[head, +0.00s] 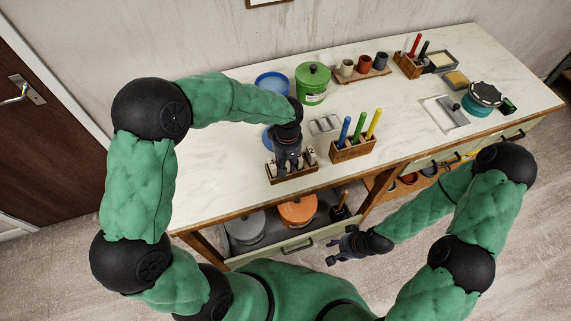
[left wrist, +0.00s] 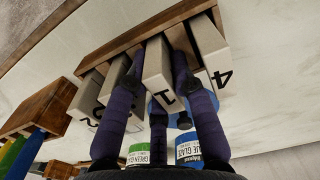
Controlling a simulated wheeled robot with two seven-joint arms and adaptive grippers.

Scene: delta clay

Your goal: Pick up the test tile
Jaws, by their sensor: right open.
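Several pale numbered test tiles stand in a wooden rack (head: 293,179) near the bench's front edge. In the left wrist view the rack (left wrist: 118,45) holds tile 1 (left wrist: 157,75) in the middle, tile 4 (left wrist: 209,50) to its right and tile 2 (left wrist: 84,100) to the left. Another tile's number is partly hidden. My left gripper (head: 286,168) points down over the rack, its dark fingers on both sides of tile 1. I cannot tell if they press on it. My right gripper (head: 340,250) is open and empty, low in front of the bench.
A wooden holder with blue, green and yellow sticks (head: 352,151) stands right of the rack. An open drawer (head: 275,253) below holds round lidded containers. The bench's left end is clear.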

